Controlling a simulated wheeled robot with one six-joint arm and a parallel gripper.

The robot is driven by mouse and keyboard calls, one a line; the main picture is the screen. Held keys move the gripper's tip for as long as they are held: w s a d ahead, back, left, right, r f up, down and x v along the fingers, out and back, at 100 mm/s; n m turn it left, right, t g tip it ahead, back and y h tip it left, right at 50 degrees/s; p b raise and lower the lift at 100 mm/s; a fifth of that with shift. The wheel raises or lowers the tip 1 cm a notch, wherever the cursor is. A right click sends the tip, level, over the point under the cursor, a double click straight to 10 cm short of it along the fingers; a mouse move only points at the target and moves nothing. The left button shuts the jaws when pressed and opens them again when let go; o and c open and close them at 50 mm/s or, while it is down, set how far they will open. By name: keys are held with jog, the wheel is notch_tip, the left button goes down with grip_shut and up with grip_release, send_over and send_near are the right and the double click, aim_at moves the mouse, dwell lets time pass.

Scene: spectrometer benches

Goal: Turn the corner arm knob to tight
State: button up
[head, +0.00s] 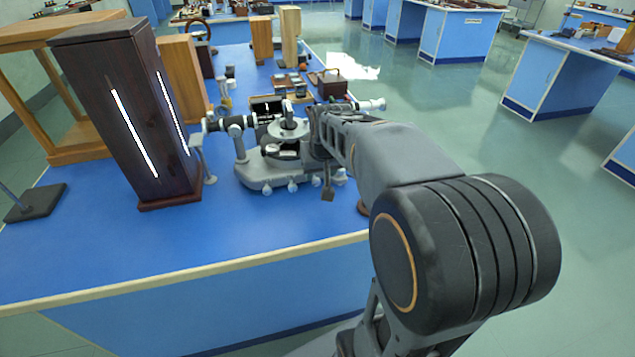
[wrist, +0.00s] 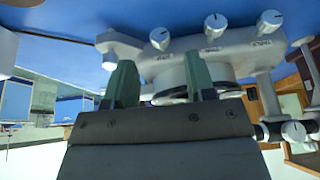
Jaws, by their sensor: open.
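A grey spectrometer (head: 285,165) stands on the blue bench top, with several small white knobs along its front base edge. In the wrist view its base (wrist: 225,45) carries a left knob (wrist: 160,38), a middle knob (wrist: 214,25) and a right knob (wrist: 268,22), each with a dark mark and a small label. The labels are too small to read, so I cannot tell which is the corner arm knob. My gripper (wrist: 158,62) is open, its two green fingers apart and pointing at the base near the left knob. No knob is visibly held between them.
A tall dark wooden lamp box (head: 125,110) with lit slits stands left of the spectrometer. Another knob (wrist: 293,130) is at the wrist view's lower right. Wooden boxes and small instruments stand farther back. The bench's front edge (head: 190,275) is clear.

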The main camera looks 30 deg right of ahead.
aim_at(318, 180)
jog(key=shift+b+x, duration=0.35)
jog(key=shift+x, duration=2.3)
jog(key=shift+c, duration=0.3)
jog(key=shift+s, duration=0.1)
jog(key=c, duration=0.9)
jog(key=shift+o, duration=0.2)
jog(key=shift+d+f+m+y+b, duration=0.15)
jog(key=shift+y+b, duration=0.15)
jog(key=shift+y, duration=0.35)
jog(key=shift+d+m+y+b, duration=0.15)
jog(key=shift+y+b, duration=0.15)
jog(key=shift+y, duration=0.35)
jog(key=shift+a, duration=0.15)
jog(key=o, duration=0.9)
